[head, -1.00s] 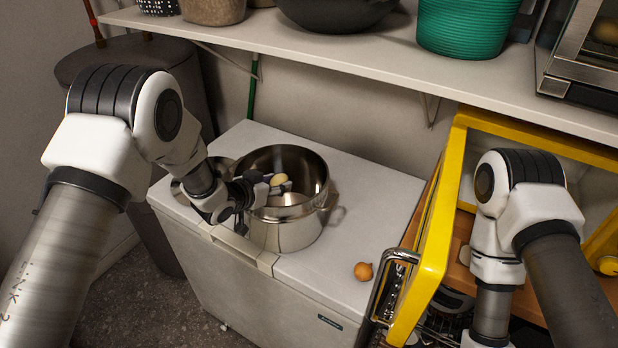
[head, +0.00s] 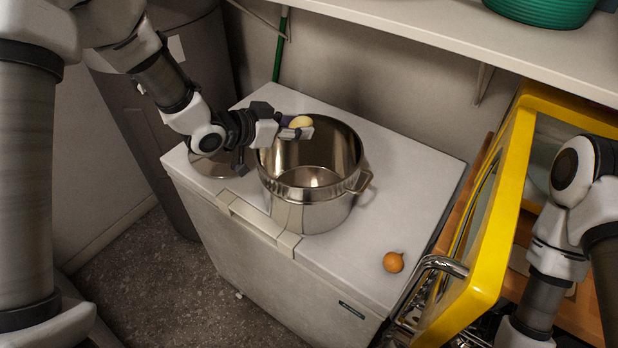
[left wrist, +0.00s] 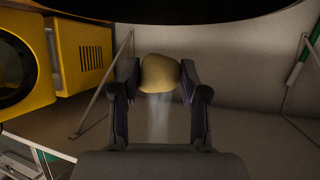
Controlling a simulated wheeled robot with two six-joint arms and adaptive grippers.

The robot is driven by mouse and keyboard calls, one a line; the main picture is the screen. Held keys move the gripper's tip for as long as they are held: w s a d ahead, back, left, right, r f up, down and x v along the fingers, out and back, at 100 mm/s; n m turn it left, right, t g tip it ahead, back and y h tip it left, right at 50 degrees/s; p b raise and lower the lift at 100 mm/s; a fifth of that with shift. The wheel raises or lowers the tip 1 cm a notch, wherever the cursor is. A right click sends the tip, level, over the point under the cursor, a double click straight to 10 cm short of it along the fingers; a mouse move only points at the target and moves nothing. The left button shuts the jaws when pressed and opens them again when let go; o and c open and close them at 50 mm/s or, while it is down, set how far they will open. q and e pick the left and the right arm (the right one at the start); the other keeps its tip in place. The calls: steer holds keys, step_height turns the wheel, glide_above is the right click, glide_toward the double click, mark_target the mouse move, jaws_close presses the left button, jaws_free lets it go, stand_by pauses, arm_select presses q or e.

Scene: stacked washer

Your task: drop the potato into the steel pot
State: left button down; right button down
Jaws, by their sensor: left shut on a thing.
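The potato (head: 300,122) is pale yellow and held between the fingertips of my left gripper (head: 296,132). In the left wrist view the potato (left wrist: 159,73) sits between the two dark fingers (left wrist: 158,88), touching both. The steel pot (head: 312,196) stands upright on the white chest freezer, open at the top. In the head view, my left gripper and the potato appear over the pot's far left rim. The inside of the pot that shows looks empty. My right arm is at the right edge; its gripper is out of view.
An onion (head: 393,262) lies on the white freezer top (head: 425,180), right of the pot. A yellow-framed open door (head: 490,235) stands at the right. A shelf (head: 450,40) with a green basket (head: 545,8) runs above. A round lid (head: 212,165) lies left of the pot.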

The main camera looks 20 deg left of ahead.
arm_select(q)
steer(key=f+b, duration=0.1)
steer(key=f, duration=0.1)
steer(key=f+b, duration=0.3)
steer(key=shift+w+a+f, duration=0.1)
steer(key=shift+w+f, duration=0.2)
steer(key=c, duration=0.5)
jaws_free()
steer(key=shift+w, duration=0.1)
steer(key=shift+a, duration=0.1)
steer(key=v, duration=1.2)
